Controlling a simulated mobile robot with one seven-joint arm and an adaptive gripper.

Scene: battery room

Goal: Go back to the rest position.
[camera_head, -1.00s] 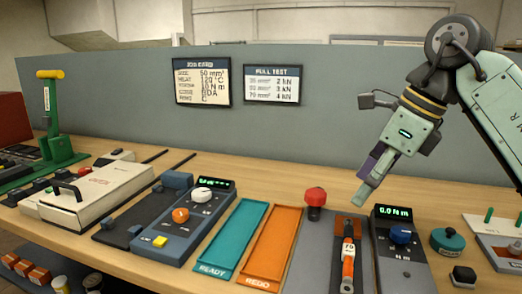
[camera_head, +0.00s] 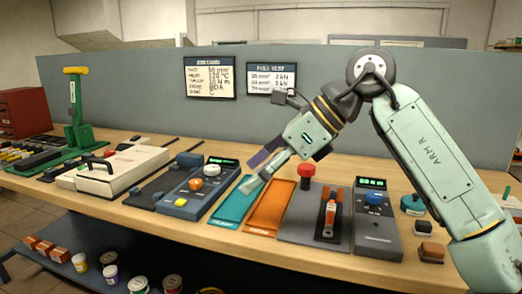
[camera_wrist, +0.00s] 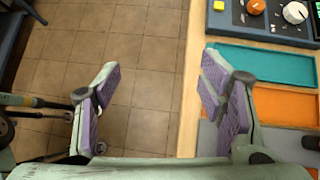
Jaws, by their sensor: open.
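My gripper (camera_head: 257,172) is empty, and in the head view it points down and left across the teal and orange trays. In the wrist view my gripper (camera_wrist: 157,95) is open, its two purple-padded fingers wide apart. Between them I see only tiled floor and the table's front edge, so it hangs near that edge. Nothing is held.
The table (camera_head: 130,208) carries a teal tray (camera_head: 238,205), an orange tray (camera_head: 268,208), a knobbed control box (camera_head: 184,194), a torque unit (camera_head: 378,225) and a red knob (camera_head: 306,171). A lower shelf (camera_head: 140,262) holds tubs and boxes. Tiled floor (camera_wrist: 145,70) is clear in front.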

